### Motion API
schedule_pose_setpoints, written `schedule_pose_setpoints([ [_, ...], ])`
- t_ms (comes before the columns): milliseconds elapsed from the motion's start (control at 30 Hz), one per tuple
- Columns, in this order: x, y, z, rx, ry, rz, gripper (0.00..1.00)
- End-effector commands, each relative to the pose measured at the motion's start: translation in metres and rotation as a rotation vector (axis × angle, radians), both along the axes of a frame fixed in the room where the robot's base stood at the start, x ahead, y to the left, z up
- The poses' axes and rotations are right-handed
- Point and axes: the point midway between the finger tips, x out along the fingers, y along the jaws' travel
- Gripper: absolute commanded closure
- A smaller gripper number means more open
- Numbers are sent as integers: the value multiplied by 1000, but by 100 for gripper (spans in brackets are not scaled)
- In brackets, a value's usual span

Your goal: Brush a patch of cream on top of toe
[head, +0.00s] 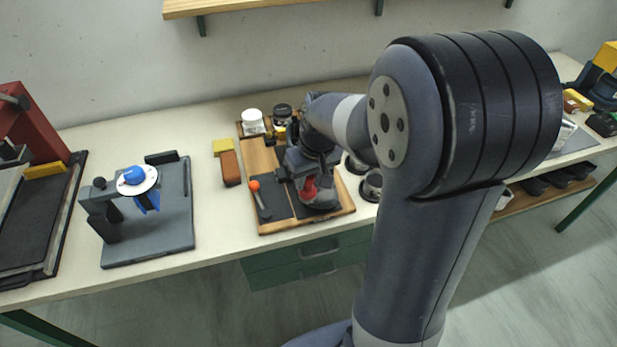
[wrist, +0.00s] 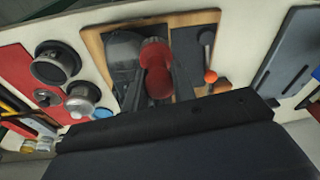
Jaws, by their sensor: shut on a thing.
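My gripper (head: 303,178) is shut on a red-handled tool (wrist: 156,56), probably the brush. The tool also shows as a red piece (head: 309,188) below the jaws in the head view. It stands over the wooden board (head: 348,207). A dark grey rounded shape, apparently the shoe (head: 325,197), lies on the board right beside the red tool. In the wrist view its grey end (wrist: 122,46) shows left of the tool. The tool's working end is hidden, so I cannot tell whether it touches the shoe. I cannot make out any cream on the toe.
An orange-ended tool (head: 260,199) lies on the board's left part. A white jar (head: 253,121) and a dark jar (head: 283,114) stand at the back. A brown block (head: 231,169) and yellow block (head: 222,147) lie left of the board. A grey fixture (head: 176,222) stands farther left.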

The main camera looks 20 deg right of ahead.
Motion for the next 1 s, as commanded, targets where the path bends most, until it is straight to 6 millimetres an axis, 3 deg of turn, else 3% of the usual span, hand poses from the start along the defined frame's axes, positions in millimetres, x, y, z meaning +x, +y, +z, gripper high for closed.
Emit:
schedule_pose_setpoints([
  [533,3,-2,-7,0,0,-1,100],
  [1000,2,-31,-6,-1,1,-1,100],
])
